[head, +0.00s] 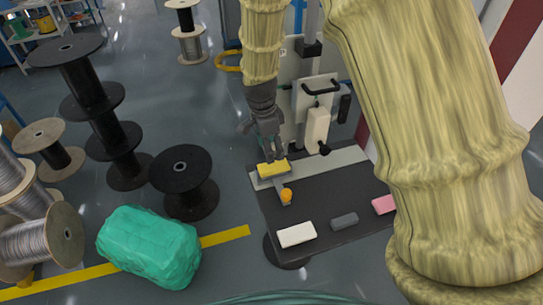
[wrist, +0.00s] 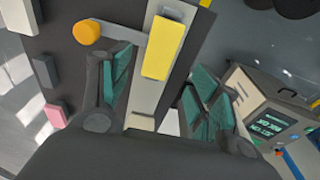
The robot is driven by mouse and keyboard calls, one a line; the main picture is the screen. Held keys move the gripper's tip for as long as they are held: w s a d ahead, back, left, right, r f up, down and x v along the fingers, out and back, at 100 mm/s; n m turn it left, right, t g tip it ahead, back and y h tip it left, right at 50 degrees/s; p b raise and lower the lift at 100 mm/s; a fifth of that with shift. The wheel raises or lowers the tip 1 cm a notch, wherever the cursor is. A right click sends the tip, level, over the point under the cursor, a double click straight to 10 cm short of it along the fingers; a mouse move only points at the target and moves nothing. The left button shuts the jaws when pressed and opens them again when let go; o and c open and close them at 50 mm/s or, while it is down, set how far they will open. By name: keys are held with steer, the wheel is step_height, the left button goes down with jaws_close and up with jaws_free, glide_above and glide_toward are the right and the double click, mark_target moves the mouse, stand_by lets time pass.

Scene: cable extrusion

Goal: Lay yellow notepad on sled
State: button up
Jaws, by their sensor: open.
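The yellow notepad (head: 272,169) lies flat at the left end of the pale strip on the dark bench. It appears to rest on the sled (head: 280,184), a grey piece with an arm ending in an orange knob (head: 286,195). In the wrist view the notepad (wrist: 165,48) lies lengthwise over the pale strip, with the sled's arm (wrist: 122,36) running left to the knob. My gripper (head: 270,153) is just above the notepad, pointing down. Its green-padded fingers are apart, one on each side of the notepad's near end in the wrist view. I see no clear contact.
A white block (head: 297,235), a dark grey block (head: 344,221) and a pink block (head: 384,204) lie along the bench's front. A machine with a handle (head: 320,90) stands behind. Black spools (head: 183,180) and a green bundle (head: 150,246) stand on the floor at left.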

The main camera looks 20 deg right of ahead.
steer(key=shift+a+r+b, duration=0.15)
steer(key=shift+r+b, duration=0.15)
steer(key=shift+r, duration=0.8)
steer(key=shift+a+r+b, duration=0.15)
steer(key=shift+r+b, duration=0.1)
steer(key=shift+r, duration=0.85)
